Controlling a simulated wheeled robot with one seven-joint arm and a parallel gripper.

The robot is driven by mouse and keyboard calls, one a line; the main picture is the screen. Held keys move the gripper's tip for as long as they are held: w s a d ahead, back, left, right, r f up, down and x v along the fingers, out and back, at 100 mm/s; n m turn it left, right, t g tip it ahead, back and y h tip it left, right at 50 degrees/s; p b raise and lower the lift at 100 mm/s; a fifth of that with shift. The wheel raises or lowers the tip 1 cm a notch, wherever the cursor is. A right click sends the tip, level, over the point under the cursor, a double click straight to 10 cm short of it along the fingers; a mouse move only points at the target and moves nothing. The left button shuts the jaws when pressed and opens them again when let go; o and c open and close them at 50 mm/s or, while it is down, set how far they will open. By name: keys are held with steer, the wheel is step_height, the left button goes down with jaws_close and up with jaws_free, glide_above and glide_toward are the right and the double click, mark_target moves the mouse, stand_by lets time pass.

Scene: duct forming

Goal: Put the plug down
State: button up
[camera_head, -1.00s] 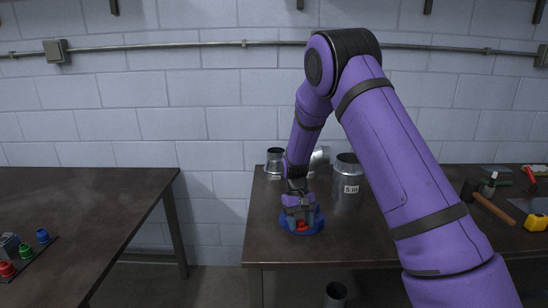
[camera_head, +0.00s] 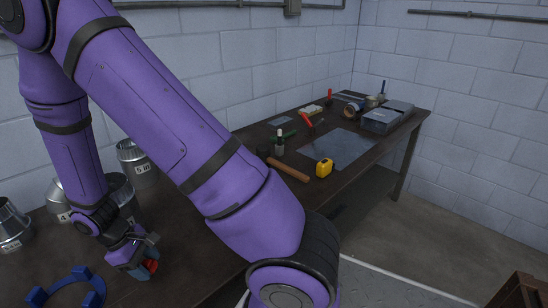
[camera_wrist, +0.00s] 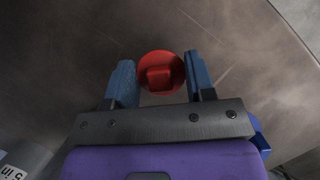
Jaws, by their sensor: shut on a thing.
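The red plug (camera_head: 152,266) is between the fingers of my gripper (camera_head: 140,268), low over the dark workbench. In the wrist view the red round plug (camera_wrist: 160,72), with a raised grip on its face, sits between the two blue fingers (camera_wrist: 160,88). My gripper is shut on it. I cannot tell whether the plug touches the bench top. The blue ring (camera_head: 48,292) lies on the bench to the left of my gripper, with no plug seen in it, and is partly cut off by the picture's lower edge.
Metal duct pieces with size labels stand behind my gripper, including a tall one (camera_head: 136,160) and a cone (camera_head: 12,228). To the right lie a hammer (camera_head: 290,170), a yellow tape measure (camera_head: 324,168) and a metal sheet (camera_head: 335,148). Bench around the plug looks clear.

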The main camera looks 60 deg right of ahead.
steer(key=shift+s+a, duration=0.1)
steer(key=shift+s, duration=0.05)
glide_above(194, 241)
steer(key=w+a, duration=0.1)
steer(key=shift+w+f, duration=0.1)
steer(key=shift+f, duration=0.65)
steer(key=shift+d+f, duration=0.2)
steer(key=shift+f, duration=1.6)
steer(key=shift+f, duration=0.1)
steer(key=o, duration=0.9)
